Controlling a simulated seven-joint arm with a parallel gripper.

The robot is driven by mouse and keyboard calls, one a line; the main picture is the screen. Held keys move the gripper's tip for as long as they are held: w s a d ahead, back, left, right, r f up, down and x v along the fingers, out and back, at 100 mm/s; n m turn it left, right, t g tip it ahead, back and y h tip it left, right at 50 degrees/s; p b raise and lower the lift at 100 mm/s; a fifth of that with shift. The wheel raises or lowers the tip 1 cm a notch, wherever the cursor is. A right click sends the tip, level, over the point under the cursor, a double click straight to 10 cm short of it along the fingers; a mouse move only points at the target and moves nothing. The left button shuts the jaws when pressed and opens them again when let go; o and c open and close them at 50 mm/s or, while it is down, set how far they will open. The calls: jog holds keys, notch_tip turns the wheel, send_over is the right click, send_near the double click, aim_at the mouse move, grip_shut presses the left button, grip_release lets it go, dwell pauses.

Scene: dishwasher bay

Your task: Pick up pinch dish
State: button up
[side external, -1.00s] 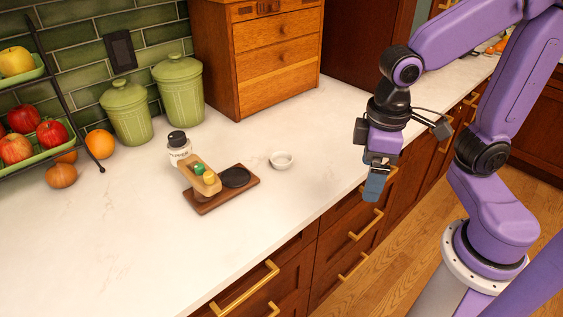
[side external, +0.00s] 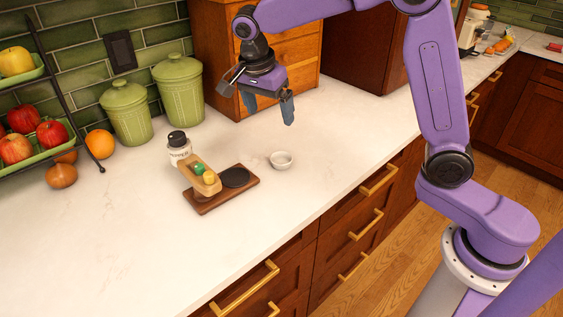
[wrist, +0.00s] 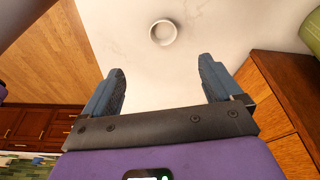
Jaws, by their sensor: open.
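The pinch dish is a small round white bowl (side external: 281,160) on the pale counter, right of a brown wooden board. In the wrist view the dish (wrist: 163,33) shows near the top centre, beyond my fingertips and between their lines. My gripper (side external: 268,111) is open and empty, above the counter in front of the wooden drawer box. It is above and slightly left of the dish in the side view, apart from it. Its two blue-grey fingers are spread wide in the wrist view (wrist: 163,78).
The wooden board (side external: 213,205) holds a dark round disc and a small tan tray with green and yellow items. A pepper jar (side external: 180,150) stands behind it. The drawer box (side external: 283,62) is close behind my gripper. Green canisters (side external: 180,95) stand left. Counter around the dish is clear.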

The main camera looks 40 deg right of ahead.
send_near(282, 162)
jog(key=shift+m, duration=0.4)
jog(key=x, duration=0.7)
jog(key=c, duration=1.1)
